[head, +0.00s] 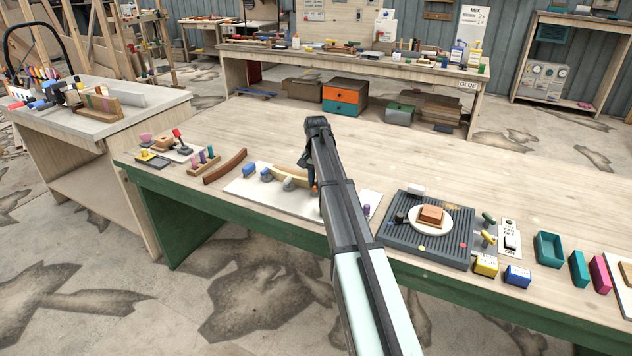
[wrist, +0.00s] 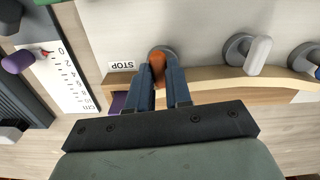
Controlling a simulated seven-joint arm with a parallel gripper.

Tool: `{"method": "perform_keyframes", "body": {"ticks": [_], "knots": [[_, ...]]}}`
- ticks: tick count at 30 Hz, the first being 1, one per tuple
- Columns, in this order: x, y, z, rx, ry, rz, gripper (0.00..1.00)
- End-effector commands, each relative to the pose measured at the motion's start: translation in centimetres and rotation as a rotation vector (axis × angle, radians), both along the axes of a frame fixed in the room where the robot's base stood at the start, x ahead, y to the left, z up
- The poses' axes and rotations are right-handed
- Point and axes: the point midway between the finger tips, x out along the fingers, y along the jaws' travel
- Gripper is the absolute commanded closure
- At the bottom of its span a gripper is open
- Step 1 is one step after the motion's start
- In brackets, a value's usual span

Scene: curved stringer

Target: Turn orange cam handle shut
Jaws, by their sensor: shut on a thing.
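The orange cam handle (wrist: 157,64) shows in the wrist view on a round grey base, between the tips of my gripper (wrist: 165,68). My gripper's two blue-grey fingers are closed on it. The handle sits beside a curved wooden strip (wrist: 222,82) on a pale board (wrist: 200,30), near a STOP label (wrist: 122,65). In the head view my gripper (head: 311,184) reaches down at the board's right part, with a small spot of orange at its tips. My arm hides part of the board there.
A cam with a white handle (wrist: 258,55) stands right of the orange one in the wrist view, with another grey cam (wrist: 303,57) beyond it. A ruler strip (wrist: 65,75) and purple knob (wrist: 18,62) lie left. A ribbed grey mat (head: 445,250) lies right in the head view.

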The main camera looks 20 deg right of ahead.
Motion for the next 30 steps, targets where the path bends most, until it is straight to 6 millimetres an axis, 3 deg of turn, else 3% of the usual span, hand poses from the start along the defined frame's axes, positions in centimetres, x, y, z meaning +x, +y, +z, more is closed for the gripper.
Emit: {"method": "perform_keyframes", "body": {"ticks": [9,26,27,30], "knots": [[-0.10,0.04,0.00,0.000,0.002,-0.120,1.00],[-0.11,0.06,-0.01,0.001,0.002,-0.145,1.00],[-0.11,0.06,-0.01,0.001,0.002,-0.145,0.77],[-0.08,0.05,-0.01,0.001,0.002,-0.144,0.70]]}}
